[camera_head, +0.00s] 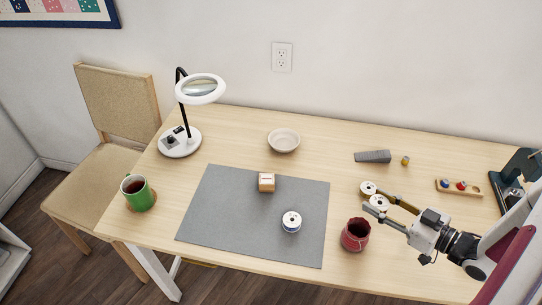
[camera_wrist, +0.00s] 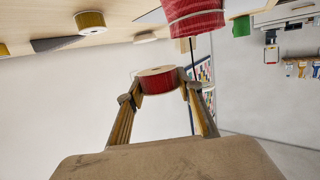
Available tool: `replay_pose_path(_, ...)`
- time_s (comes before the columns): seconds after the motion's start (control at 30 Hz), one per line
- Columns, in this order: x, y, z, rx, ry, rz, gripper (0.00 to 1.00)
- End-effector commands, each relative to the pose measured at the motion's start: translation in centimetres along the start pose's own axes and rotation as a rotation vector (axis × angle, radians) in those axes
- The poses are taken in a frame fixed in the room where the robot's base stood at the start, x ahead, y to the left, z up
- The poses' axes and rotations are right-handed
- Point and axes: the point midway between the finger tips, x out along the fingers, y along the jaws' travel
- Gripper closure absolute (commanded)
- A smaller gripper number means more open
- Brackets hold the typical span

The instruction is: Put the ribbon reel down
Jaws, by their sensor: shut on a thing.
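The ribbon reel (camera_wrist: 160,80) has white flanges and red ribbon. My gripper (camera_wrist: 160,86) is shut on it, one finger on each side. In the head view, my gripper (camera_head: 375,211) is at the right of the table, and the held reel (camera_head: 382,202) shows its white top just behind the fingers. In the wrist view, which looks upside down, the reel stands out against the wall and appears clear of the tabletop. Its exact height is hard to tell.
A grey wedge (camera_head: 373,156) lies behind. Bare wood (camera_head: 345,190) lies between.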

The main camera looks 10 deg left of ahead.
Motion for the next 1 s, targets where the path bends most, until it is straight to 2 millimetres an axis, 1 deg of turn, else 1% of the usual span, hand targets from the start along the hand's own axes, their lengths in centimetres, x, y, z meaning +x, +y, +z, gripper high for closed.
replay_pose_path(0.23,-0.2,0.1,-1.1,-0.002,0.0,0.0,0.81)
replay_pose_path(0.67,-0.9,0.0,-5.1,-0.002,0.0,0.0,0.81)
replay_pose_path(1.0,3.3,0.2,-6.4,0.008,0.0,0.039,0.81)
